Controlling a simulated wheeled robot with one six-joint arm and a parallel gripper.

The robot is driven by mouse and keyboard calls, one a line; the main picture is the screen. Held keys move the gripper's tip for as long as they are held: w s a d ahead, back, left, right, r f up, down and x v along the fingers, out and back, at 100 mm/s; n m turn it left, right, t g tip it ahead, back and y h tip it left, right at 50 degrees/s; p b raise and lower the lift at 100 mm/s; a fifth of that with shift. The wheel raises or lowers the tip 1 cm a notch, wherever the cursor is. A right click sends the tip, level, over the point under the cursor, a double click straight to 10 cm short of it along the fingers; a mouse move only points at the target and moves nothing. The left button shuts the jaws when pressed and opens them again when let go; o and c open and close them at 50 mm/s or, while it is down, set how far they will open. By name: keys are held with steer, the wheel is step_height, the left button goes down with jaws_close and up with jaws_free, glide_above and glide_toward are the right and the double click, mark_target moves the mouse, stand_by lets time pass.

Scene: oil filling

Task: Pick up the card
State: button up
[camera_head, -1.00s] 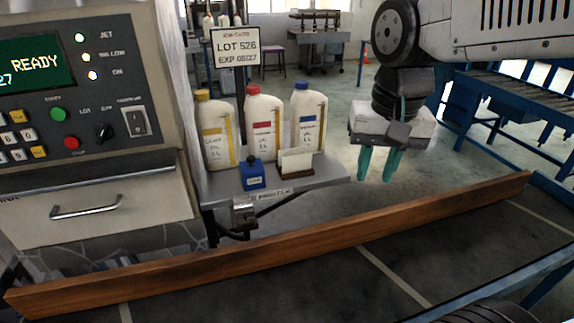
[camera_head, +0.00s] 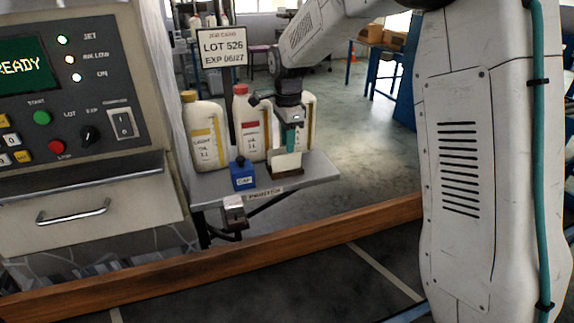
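A cream card (camera_head: 284,164) stands upright in a small brown holder (camera_head: 287,174) on the grey shelf (camera_head: 318,176). My gripper (camera_head: 291,140) points down at the card, its teal fingers at or just above the card's top edge. I see the fingers edge-on, so the gap between them is hidden. I cannot tell whether they touch the card.
A yellow-capped bottle (camera_head: 206,135) and a red-capped bottle (camera_head: 249,125) stand behind the card; another bottle (camera_head: 309,115) is partly hidden by my gripper. A blue block (camera_head: 242,175) is left of the holder. A sign (camera_head: 222,47) rises behind. A wooden rail (camera_head: 300,240) runs in front.

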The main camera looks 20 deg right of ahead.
mark_target(286, 157)
step_height(286, 157, down, 6)
steer(key=shift+a+r, duration=0.1)
steer(key=shift+a, duration=0.05)
jaws_close()
